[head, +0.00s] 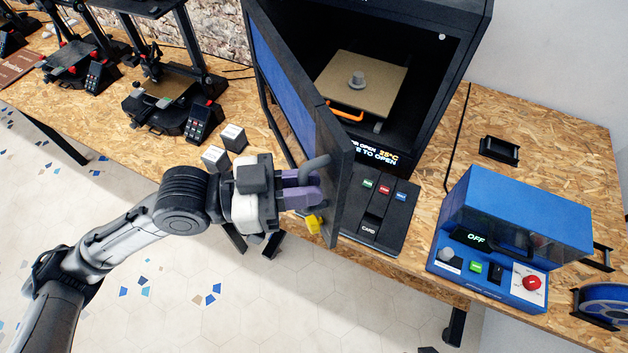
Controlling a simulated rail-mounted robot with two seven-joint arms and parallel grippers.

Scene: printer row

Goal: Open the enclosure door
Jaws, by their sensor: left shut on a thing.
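The black printer enclosure (385,19) stands on the wooden table. Its enclosure door (268,58), dark framed with a blue panel, stands partly open and swung out toward the front, hinged at the left. The grey door handle (318,163) is near the door's free end. My left gripper (318,188) is shut on the handle, on the outer side of the door. My right gripper is out of view.
A control panel (403,196) with coloured buttons lies in front of the enclosure. A blue box (520,215) reading OFF stands at the right. Two small pale-topped blocks (216,156) and open-frame printers (175,100) stand at the left.

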